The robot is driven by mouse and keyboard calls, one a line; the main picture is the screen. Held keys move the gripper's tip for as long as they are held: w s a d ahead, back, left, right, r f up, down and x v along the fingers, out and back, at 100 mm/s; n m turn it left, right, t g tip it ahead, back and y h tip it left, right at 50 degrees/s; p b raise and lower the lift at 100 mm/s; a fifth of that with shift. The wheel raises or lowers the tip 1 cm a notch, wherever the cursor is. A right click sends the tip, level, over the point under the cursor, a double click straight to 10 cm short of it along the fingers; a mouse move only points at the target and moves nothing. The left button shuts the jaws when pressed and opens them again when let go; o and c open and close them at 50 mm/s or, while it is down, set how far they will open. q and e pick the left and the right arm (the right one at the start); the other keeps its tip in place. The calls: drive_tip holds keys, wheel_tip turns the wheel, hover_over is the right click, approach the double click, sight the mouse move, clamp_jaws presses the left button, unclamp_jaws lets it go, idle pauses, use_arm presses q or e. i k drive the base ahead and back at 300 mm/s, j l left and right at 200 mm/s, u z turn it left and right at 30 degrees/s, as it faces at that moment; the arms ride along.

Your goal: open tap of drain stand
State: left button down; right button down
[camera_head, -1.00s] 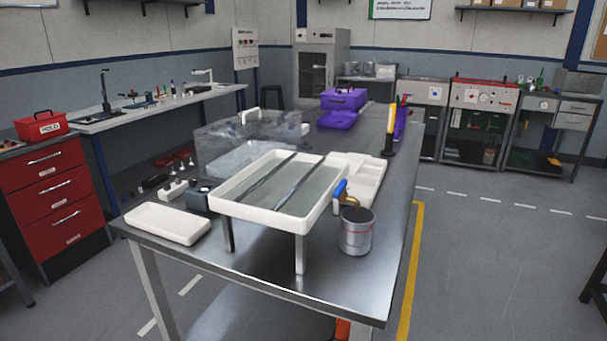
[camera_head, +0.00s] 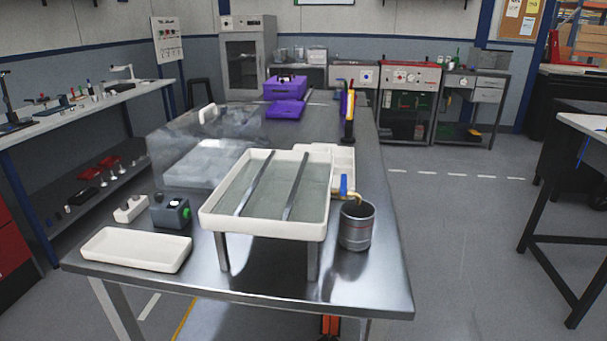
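The drain stand is a white tray (camera_head: 264,227) on grey legs (camera_head: 222,251), with two metal bars (camera_head: 297,187) across it, near the front of the steel bench. Its tap (camera_head: 345,187) has a blue lever and a brass spout at the tray's right side. The lever looks upright, but it is too small to tell whether the tap is open. A grey metal can (camera_head: 356,232) stands below the spout. Neither of my grippers shows in the view.
On the steel bench (camera_head: 365,289), a shallow white tray (camera_head: 137,250) and a small grey box (camera_head: 171,213) stand left of the drain stand. A clear screen (camera_head: 190,150) and purple case (camera_head: 285,88) are behind. Open floor (camera_head: 450,240) lies right of the bench.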

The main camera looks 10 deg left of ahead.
sight(343, 180)
drive_tip(key=j+z, duration=0.1)
drive_tip(key=j, duration=1.6)
